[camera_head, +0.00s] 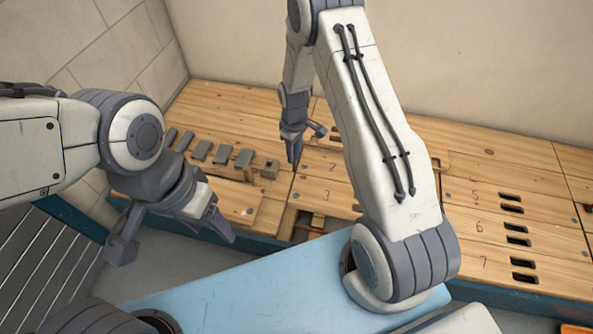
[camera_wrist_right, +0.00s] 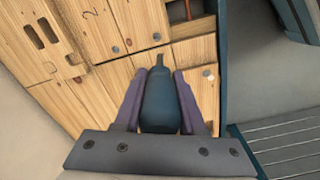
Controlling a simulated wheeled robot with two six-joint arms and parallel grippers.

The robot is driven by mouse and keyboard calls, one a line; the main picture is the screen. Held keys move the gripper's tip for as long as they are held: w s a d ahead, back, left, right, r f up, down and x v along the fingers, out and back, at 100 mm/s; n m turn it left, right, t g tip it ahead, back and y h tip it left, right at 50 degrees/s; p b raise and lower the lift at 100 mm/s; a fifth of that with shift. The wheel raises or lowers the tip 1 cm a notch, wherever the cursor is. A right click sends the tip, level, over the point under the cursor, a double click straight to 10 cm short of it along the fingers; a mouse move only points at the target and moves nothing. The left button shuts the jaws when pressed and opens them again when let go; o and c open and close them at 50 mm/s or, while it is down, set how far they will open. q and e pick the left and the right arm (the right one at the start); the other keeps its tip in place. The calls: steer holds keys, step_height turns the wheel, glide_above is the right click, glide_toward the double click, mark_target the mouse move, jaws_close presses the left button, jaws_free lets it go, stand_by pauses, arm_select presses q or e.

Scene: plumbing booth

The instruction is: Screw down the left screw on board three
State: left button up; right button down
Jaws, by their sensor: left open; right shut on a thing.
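Board three (camera_head: 310,199), marked "3", is on the wooden bench, partly behind my right arm. My right gripper (camera_head: 294,148) points down over the boards. In the right wrist view it is shut on a dark blue screwdriver (camera_wrist_right: 160,100), held between both fingers. The screwdriver's thin tip points at the boards, close below a small grey screw (camera_wrist_right: 157,36) that looks like board three's left screw. I cannot tell the tip's height, and they look apart. My left gripper (camera_head: 216,222) is open and empty over the front left of the bench.
Several grey blocks (camera_head: 222,153) lie in a row on the back left of the bench. An open compartment (camera_head: 303,226) is in front of board three. Slotted boards marked 5, 6 and 7 (camera_head: 483,262) lie to the right. Walls stand behind and left.

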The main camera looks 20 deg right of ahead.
steer(key=shift+f+n+b, duration=2.4)
steer(key=shift+f+b, duration=0.75)
steer(key=shift+f, duration=6.65)
step_height(320, 180, up, 8)
steer(key=m+p, duration=0.7)
steer(key=m, duration=1.2)
steer(key=shift+w+d+r, duration=0.15)
steer(key=shift+w+d, duration=0.15)
steer(key=shift+d, duration=0.05)
